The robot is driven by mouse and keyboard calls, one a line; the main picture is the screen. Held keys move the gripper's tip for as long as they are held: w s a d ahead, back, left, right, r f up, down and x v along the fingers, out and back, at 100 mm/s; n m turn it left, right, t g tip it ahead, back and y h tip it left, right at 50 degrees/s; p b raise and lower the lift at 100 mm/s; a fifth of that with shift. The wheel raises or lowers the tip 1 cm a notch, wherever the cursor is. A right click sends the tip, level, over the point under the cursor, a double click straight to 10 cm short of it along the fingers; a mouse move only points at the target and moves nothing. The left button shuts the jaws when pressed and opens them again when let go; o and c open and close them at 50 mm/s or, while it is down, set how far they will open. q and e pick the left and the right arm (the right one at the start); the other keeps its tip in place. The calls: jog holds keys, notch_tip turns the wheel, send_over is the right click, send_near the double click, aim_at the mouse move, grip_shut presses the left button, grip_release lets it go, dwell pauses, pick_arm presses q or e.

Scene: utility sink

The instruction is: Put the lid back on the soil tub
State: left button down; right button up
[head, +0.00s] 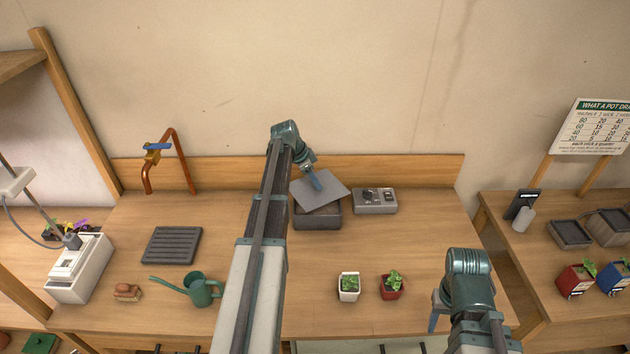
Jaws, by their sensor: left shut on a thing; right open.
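The soil tub (317,220) is a dark grey box at the back middle of the bench. The lid (331,190) is a flat grey plate. My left gripper (315,183) is shut on the lid and holds it over the tub. The lid looks turned and tilted relative to the tub, and it hides the tub's opening and soil. I cannot tell whether it touches the rim. My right gripper (436,315) is open and empty near the bench's front right, partly hidden by its own arm.
A grey control box (375,201) stands close right of the tub. Two potted plants, white (349,288) and red (391,287), stand in front. A green watering can (197,288), slatted tray (172,246) and copper tap (170,160) are left. The bench (425,235) is clear at right.

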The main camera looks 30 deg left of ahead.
aim_at(315, 189)
pick_arm(q)
jog(key=shift+f+b, duration=1.9)
jog(key=shift+f, duration=0.35)
jog(key=shift+f, duration=0.15)
dwell(0.4)
jog(key=shift+c, duration=0.3)
grip_release()
dwell(0.3)
jog(key=shift+r+p, duration=3.45)
jog(key=shift+r, duration=0.15)
jog(key=shift+f, duration=0.1)
